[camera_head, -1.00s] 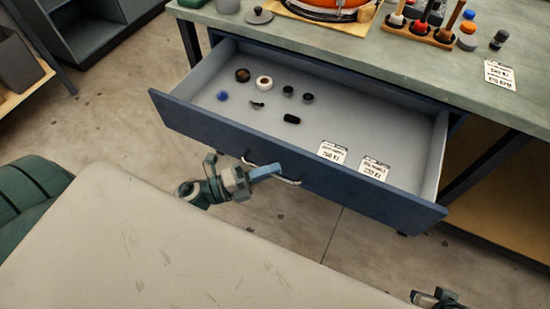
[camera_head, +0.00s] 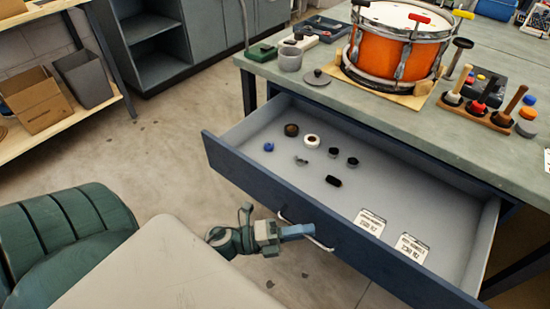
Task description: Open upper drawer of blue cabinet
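A dark blue drawer (camera_head: 300,213) under the workbench stands pulled well out, its pale grey inside showing. Small round parts, a black piece and two white label cards lie in it. A curved metal handle (camera_head: 326,246) is on its front. My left gripper (camera_head: 308,230) is at this handle, its blue finger lying across it. Only one finger shows clearly, so I cannot tell whether it grips the handle. The cabinet body below the bench top is mostly hidden by the drawer. My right gripper is out of view.
The bench top (camera_head: 400,112) carries an orange drum (camera_head: 394,48), a wooden rack (camera_head: 478,113) of mallets and small items. Shelves with a cardboard box (camera_head: 40,101) and grey bin (camera_head: 84,78) stand at left. The floor (camera_head: 165,150) left of the drawer is clear.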

